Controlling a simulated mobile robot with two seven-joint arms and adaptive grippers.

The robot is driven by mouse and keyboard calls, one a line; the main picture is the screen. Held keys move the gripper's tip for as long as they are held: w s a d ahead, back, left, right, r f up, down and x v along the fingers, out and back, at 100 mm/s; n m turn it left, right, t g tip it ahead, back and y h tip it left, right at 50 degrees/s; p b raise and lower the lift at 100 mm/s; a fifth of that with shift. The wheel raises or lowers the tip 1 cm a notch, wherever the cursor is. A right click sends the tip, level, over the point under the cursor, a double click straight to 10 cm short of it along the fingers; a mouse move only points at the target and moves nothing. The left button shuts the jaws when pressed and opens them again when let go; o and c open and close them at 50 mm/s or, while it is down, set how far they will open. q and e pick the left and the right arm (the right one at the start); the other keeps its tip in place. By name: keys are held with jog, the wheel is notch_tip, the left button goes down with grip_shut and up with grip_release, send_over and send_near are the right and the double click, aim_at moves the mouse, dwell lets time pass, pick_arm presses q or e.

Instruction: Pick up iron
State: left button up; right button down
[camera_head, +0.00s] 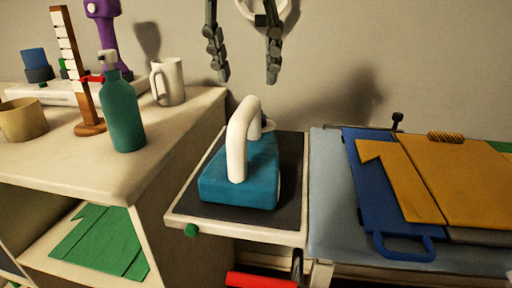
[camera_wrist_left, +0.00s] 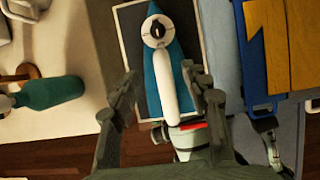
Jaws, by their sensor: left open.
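The iron (camera_head: 240,175) has a blue body and a white arched handle. It rests flat on the dark pad of a white-edged stand (camera_head: 292,160) at the end of the ironing board. My left gripper (camera_head: 247,80) is open and empty above and beyond the iron in the head view, apart from it. In the left wrist view the iron (camera_wrist_left: 173,80) lies below and between the two spread fingers of the left gripper (camera_wrist_left: 160,76), its white handle running roughly along the picture. My right gripper is not seen in the head view.
A white cabinet (camera_head: 190,112) on the left carries a teal bottle (camera_head: 124,120), a mug (camera_head: 170,82), a beige cup (camera_head: 22,120) and a wooden ruler stand (camera_head: 85,70). On the right, the ironing board (camera_head: 330,180) holds folded blue (camera_head: 370,180) and yellow (camera_head: 460,180) clothes.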

aim_at(251, 97)
pick_arm(q)
jog(key=shift+w+f, duration=0.1)
jog(key=shift+f, duration=0.4)
jog(key=x, duration=0.6)
jog(key=shift+s+f, duration=0.2)
jog(key=shift+s, duration=0.05)
jog(key=shift+d, duration=0.1)
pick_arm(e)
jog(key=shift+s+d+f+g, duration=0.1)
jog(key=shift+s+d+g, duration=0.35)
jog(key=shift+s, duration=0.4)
pick_arm(q)
grip_shut()
jog(key=shift+r, duration=0.15)
